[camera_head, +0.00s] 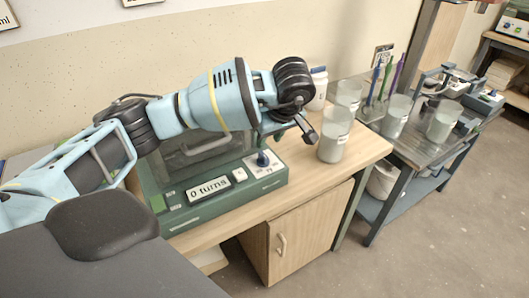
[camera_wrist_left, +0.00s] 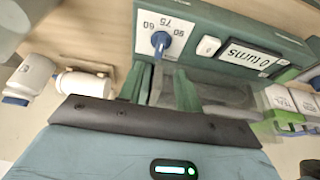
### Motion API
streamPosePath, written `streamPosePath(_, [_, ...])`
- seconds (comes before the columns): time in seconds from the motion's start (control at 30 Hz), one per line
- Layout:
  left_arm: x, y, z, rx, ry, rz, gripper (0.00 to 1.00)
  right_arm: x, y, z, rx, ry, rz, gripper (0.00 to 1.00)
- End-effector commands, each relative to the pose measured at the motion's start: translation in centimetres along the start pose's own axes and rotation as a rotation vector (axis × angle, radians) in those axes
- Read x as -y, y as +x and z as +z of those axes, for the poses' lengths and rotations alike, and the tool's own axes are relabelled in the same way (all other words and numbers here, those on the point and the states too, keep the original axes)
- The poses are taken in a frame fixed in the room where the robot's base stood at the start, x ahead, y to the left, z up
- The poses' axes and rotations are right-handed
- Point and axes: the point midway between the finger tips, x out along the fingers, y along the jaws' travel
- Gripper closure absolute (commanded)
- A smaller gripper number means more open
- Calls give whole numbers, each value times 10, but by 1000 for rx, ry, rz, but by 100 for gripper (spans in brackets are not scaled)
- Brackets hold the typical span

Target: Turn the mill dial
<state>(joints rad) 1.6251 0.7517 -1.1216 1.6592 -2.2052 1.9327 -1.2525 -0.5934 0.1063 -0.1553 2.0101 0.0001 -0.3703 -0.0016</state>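The mill (camera_head: 225,202) is a green-based machine on the wooden bench, with a display (camera_head: 209,190) reading "0 turns". Its dial (camera_head: 263,159) is a blue knob on a white plate at the base's right end. In the left wrist view the dial (camera_wrist_left: 160,41) appears upside down, with 60, 75 and 90 marked around it. My left gripper (camera_head: 286,133) is above and slightly right of the dial, apart from it, with its fingers spread and nothing between them. My arm hides part of the mill's upper body. My right gripper is not in view.
A metal side table (camera_head: 421,147) to the right holds more buckets and coloured tools. The bench front (camera_head: 310,220) has a cabinet door.

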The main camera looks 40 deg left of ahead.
Motion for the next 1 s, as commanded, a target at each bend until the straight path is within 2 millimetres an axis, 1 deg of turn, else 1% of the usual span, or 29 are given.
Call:
streamPosePath(0.17, [0, 10, 1, 4, -1, 0, 65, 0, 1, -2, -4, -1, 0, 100])
streamPosePath(0.4, [0, 45, 2, 5, -2, -2, 65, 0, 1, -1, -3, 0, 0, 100])
streamPosePath(0.6, [0, 69, 2, 5, -1, 1, 65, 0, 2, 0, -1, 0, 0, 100])
streamPosePath(0.77, [0, 77, 2, 5, -1, 2, 65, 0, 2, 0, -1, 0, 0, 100])
streamPosePath(1.0, [-1, 78, 2, 5, -1, 3, 65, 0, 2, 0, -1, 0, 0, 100])
